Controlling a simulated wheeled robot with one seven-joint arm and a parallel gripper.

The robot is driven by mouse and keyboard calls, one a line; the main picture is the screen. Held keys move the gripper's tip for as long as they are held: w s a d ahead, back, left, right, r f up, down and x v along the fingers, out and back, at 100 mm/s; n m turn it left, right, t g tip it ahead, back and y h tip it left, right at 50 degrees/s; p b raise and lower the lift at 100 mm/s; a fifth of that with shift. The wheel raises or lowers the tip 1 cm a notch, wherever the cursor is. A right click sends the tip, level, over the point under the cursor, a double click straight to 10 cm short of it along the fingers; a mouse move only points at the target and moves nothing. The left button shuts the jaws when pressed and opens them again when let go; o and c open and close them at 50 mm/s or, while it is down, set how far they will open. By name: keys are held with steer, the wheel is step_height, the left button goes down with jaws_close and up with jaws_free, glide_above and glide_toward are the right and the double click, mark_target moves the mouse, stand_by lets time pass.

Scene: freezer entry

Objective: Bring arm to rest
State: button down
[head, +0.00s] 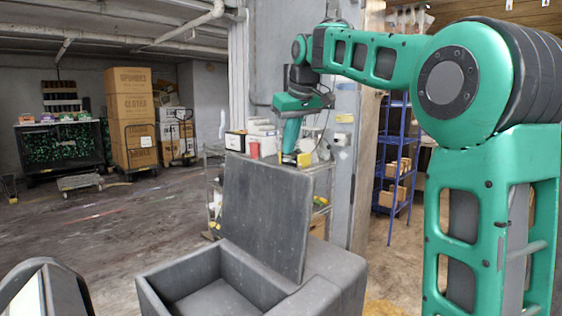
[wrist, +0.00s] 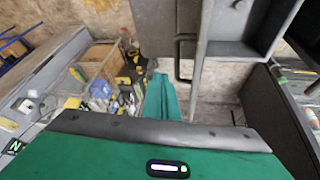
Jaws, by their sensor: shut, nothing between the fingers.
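My gripper (head: 289,152) hangs at the end of my green and black arm, which reaches from the right across the top of the head view. Its fingers point down and are shut with nothing between them. It appears in front of a shelf cart (head: 316,172), above and behind the raised dark panel; the exact distance between them is unclear. In the wrist view the green hand fills the bottom, and the shut green fingers (wrist: 163,98) show above its dark edge.
A grey open box (head: 200,262) with an upright dark panel (head: 262,215) stands in front. A blue shelf rack (head: 393,160) stands behind my arm. Stacked cardboard boxes (head: 131,110) and a dark bin (head: 62,147) stand far left. The floor between is mostly clear.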

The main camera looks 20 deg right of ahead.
steer(key=s+d+f+m+g, duration=0.1)
steer(key=s+d+f+m, duration=0.1)
steer(key=s+f, duration=0.8)
steer(key=s+d+f+m+g, duration=0.2)
steer(key=s+f, duration=0.8)
steer(key=s, duration=0.7)
steer(key=s+d+f+m+g, duration=0.2)
steer(key=s+f+m, duration=0.2)
steer(key=s+f, duration=0.7)
steer(key=s, duration=0.3)
steer(key=shift+s, duration=0.15)
